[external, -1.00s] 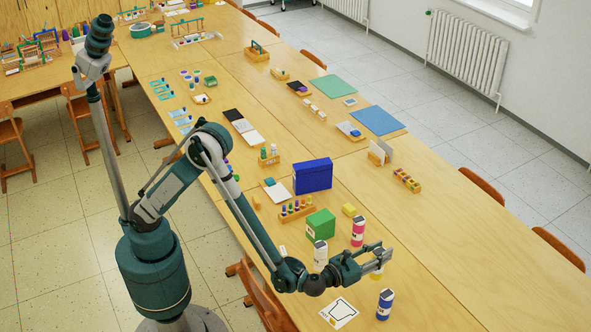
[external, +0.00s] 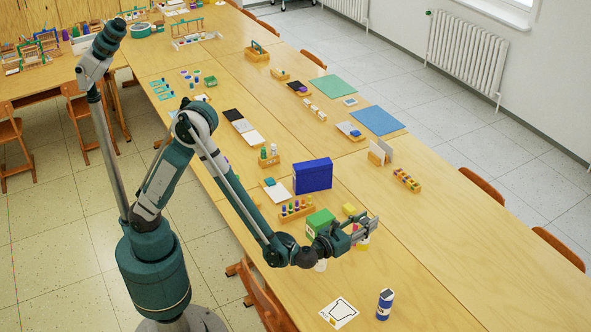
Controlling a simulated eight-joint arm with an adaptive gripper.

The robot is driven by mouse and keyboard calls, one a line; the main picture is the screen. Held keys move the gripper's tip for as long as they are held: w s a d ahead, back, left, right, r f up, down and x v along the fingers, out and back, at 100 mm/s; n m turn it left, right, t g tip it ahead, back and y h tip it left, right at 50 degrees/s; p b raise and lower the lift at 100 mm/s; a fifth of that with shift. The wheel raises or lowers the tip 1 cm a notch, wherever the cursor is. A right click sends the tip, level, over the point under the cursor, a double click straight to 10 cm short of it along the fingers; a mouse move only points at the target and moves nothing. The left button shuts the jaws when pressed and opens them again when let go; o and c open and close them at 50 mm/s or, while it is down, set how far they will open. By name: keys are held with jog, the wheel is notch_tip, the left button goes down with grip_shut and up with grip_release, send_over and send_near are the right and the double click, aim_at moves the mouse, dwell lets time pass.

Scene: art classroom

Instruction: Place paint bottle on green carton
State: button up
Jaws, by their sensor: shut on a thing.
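The green carton (external: 319,221) stands on the table at the centre, partly covered by my arm. My gripper (external: 366,232) is to the right of the carton in the picture. It is shut on a paint bottle (external: 362,244), of which only a small yellow and pale part shows below the fingers. The overlap hides whether the bottle is clear of the table. A blue and white bottle (external: 385,304) stands upright near the front. A white bottle (external: 320,265) is mostly hidden behind my arm.
A large blue box (external: 313,175) and a wooden rack with several small bottles (external: 297,209) stand behind the carton. A small yellow block (external: 349,209) is close to its right. A printed sheet (external: 339,313) lies in front.

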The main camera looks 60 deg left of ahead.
jog(key=s+a+r+n+y, duration=0.1)
jog(key=a+r, duration=0.1)
jog(key=a, duration=0.6)
jog(key=s+a+r+n+y, duration=0.1)
jog(key=a+r, duration=0.2)
jog(key=a, duration=0.6)
jog(key=s+a+r+g+y, duration=0.1)
jog(key=a+r+y, duration=0.1)
jog(key=a, duration=0.6)
jog(key=shift+s+a+r+n, duration=0.2)
jog(key=shift+s+a+n, duration=0.05)
jog(key=shift+a+n, duration=0.15)
notch_tip(320, 180, down, 6)
jog(key=b, duration=0.2)
jog(key=shift+f, duration=0.15)
jog(key=shift+f+b, duration=0.75)
jog(key=shift+f, duration=1.35)
